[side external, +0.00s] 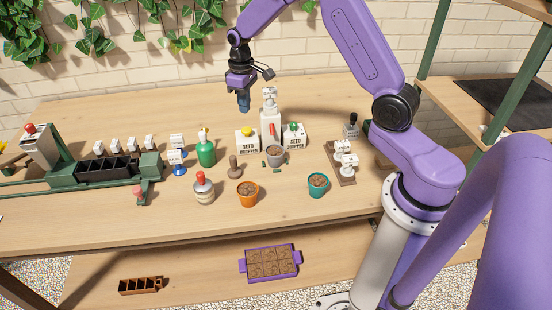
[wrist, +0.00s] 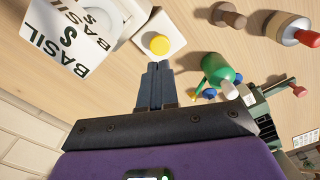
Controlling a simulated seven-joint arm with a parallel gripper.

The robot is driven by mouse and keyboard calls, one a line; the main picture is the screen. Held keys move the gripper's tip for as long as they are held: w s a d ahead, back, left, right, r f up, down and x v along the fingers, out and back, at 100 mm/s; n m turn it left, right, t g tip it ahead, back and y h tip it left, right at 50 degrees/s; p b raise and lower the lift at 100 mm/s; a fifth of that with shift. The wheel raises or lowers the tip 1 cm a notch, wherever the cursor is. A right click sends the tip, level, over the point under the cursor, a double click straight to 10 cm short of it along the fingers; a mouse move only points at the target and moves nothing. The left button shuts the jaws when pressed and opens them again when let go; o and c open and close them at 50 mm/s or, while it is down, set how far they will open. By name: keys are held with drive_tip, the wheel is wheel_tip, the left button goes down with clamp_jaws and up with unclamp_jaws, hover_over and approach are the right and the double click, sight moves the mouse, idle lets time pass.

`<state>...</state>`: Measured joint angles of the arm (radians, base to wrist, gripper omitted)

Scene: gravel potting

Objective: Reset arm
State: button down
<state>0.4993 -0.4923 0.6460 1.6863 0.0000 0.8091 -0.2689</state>
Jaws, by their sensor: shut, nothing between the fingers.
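My gripper (side external: 244,103) hangs from the purple arm above the back part of the wooden table, behind the seed droppers. Its fingers point down and are shut with nothing between them. In the wrist view the two dark fingers (wrist: 157,84) lie together, with a white box with a yellow top (wrist: 158,44) seen beyond their tips. The gripper is apart from everything on the table.
Seed droppers (side external: 247,141), a green bottle (side external: 206,152), a red-topped bottle (side external: 203,190) and terracotta (side external: 247,195), grey (side external: 276,157) and teal (side external: 318,186) pots stand below. A green machine (side external: 110,170) is left. A purple tray (side external: 270,278) lies on the lower shelf. Ivy hangs behind.

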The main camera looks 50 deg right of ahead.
drive_tip(key=s+a+r+n, duration=0.2)
drive_tip(key=s+a+r, duration=0.2)
drive_tip(key=s+a, duration=0.35)
drive_tip(key=s+a+r+n, duration=0.35)
drive_tip(key=s+a, duration=0.25)
drive_tip(key=s, duration=0.2)
drive_tip(key=s+r+n, duration=0.1)
drive_tip(key=s+n, duration=0.1)
drive_tip(key=s, duration=0.8)
drive_tip(key=s+d+r+n, duration=0.1)
drive_tip(key=s+n, duration=0.1)
drive_tip(key=s, duration=0.9)
drive_tip(key=shift+d+r, duration=0.25)
